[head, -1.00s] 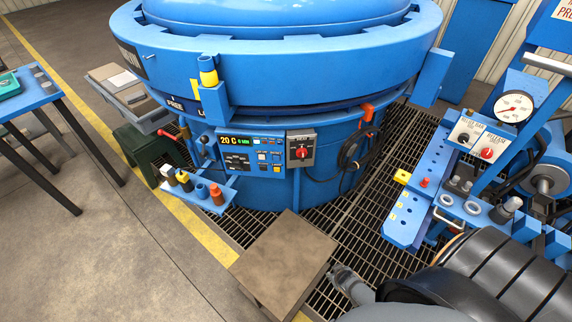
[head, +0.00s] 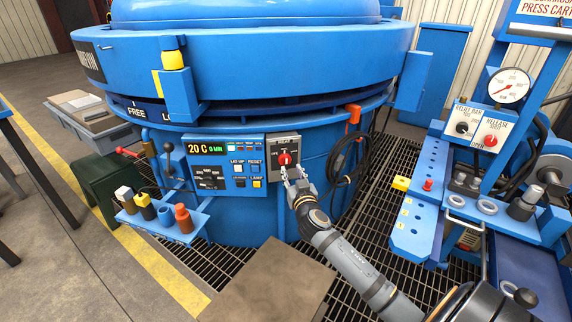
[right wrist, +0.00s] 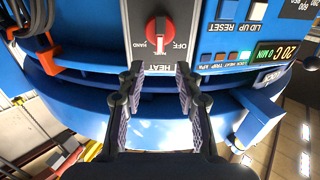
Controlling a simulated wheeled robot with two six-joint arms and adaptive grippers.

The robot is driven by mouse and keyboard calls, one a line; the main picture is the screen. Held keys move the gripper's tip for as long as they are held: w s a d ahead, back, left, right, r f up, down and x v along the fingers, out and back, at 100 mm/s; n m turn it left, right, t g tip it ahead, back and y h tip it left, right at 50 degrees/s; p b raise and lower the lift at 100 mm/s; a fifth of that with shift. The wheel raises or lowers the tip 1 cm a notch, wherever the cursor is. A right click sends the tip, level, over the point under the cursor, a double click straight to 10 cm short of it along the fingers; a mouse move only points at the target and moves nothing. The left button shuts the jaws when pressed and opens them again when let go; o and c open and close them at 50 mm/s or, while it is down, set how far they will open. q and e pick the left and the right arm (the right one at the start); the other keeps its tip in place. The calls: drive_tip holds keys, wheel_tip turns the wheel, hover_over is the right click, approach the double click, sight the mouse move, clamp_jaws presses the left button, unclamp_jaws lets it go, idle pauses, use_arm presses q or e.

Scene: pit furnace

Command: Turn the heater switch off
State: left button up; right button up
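The heater switch is a red knob (head: 284,159) on a grey plate (head: 272,145) at the right end of the blue control panel on the furnace front. In the right wrist view the red knob (right wrist: 158,30) sits at the top centre, with HEAT, OFF and HAND lettering around it. My right gripper (head: 292,178) is just below and in front of the knob. In the right wrist view the fingers of the right gripper (right wrist: 158,78) are parted with nothing between them, apart from the knob. My left gripper is not in view.
The panel's buttons and display (head: 207,149) are left of the switch. A coiled black cable (head: 347,160) hangs to its right. A small shelf with coloured pieces (head: 193,230) juts out at lower left. The press cart (head: 416,236) stands at right.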

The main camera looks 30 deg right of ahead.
sight(287, 159)
drive_tip(key=x, duration=0.7)
drive_tip(key=shift+f, duration=0.1)
clamp_jaws()
